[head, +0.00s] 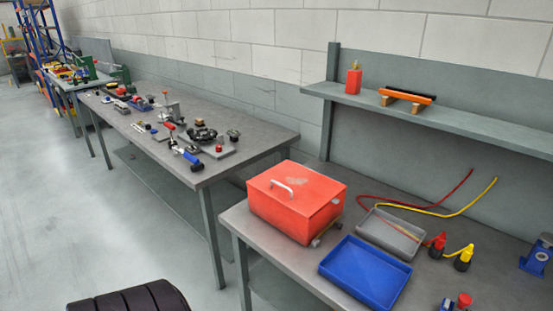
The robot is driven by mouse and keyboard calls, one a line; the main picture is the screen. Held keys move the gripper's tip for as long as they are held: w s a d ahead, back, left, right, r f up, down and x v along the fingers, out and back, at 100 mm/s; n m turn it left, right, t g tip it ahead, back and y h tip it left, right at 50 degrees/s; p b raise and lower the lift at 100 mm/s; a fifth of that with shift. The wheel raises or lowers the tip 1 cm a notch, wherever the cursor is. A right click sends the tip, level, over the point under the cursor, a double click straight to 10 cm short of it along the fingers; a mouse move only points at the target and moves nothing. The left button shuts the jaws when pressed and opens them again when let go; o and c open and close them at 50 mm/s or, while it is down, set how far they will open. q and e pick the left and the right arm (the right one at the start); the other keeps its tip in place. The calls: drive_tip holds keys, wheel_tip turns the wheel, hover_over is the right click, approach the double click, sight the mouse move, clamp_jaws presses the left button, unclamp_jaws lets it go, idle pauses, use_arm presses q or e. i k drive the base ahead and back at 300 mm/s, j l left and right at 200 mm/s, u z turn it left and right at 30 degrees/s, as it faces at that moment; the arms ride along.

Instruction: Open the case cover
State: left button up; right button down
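A red case (294,205) stands on the near workbench, at its left end. A pale worn patch shows on the cover near the handle. Small metal fittings (318,241) show low at the case's right front side. The inside of the case is hidden. Neither of my grippers is in view, and nothing touches the case.
A blue tray (366,271) and a grey tray (391,231) lie right of the case. Red and yellow cables (440,210) run behind them to connectors. A shelf (450,122) hangs above. A cluttered bench (232,172) stands left. A black ribbed object (130,299) shows at the bottom.

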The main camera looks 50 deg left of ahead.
sight(303, 191)
drive_tip(key=u, duration=1.5)
drive_tip(key=i+j, duration=0.4)
drive_tip(key=j, duration=0.1)
